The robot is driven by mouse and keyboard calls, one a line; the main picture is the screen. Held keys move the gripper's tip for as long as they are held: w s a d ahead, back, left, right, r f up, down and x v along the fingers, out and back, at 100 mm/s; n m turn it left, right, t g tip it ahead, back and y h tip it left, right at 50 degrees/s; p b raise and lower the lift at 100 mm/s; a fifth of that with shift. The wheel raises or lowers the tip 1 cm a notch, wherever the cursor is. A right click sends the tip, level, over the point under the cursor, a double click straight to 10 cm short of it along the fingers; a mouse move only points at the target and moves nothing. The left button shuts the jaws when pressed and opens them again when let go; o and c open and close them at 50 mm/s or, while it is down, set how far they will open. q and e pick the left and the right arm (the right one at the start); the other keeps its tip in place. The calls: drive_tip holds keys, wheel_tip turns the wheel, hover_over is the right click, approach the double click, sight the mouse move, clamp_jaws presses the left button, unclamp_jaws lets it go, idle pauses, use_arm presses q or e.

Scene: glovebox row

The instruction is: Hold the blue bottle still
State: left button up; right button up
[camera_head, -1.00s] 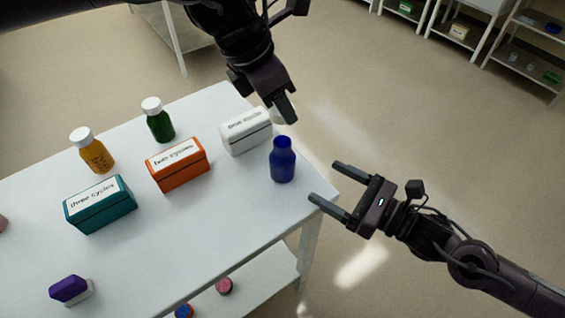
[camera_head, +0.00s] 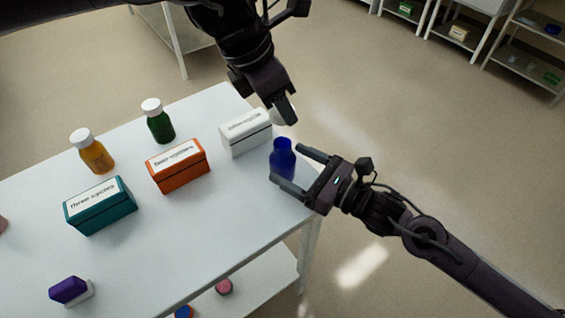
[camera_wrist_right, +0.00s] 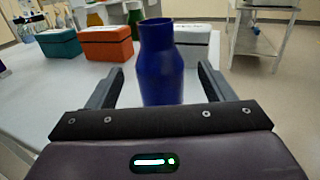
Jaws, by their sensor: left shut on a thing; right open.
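The blue bottle (camera_head: 283,160) stands upright and uncapped near the right corner of the white table (camera_head: 225,225). My right gripper (camera_head: 287,163) is open, with its fingers on either side of the bottle. In the right wrist view, the blue bottle (camera_wrist_right: 161,65) stands between the fingers with a gap on each side. My left gripper (camera_head: 287,110) is above and behind the bottle, shut on a white cap (camera_head: 279,117) that is partly hidden by the finger.
A white box (camera_head: 246,138), an orange box (camera_head: 180,172) and a teal box (camera_head: 102,212) stand left of the bottle. Behind them are a white-capped green bottle (camera_head: 160,125) and an orange bottle (camera_head: 97,155). A purple-and-white object (camera_head: 70,290) lies at the front left.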

sight(281, 125)
drive_tip(key=shift+x, duration=1.6)
drive_tip(key=c, duration=1.4)
use_arm(q)
drive_tip(key=shift+f, duration=2.45)
use_arm(e)
drive_tip(key=shift+c, duration=0.2)
use_arm(q)
drive_tip(key=shift+f, duration=0.9)
drive_tip(key=shift+f, duration=0.55)
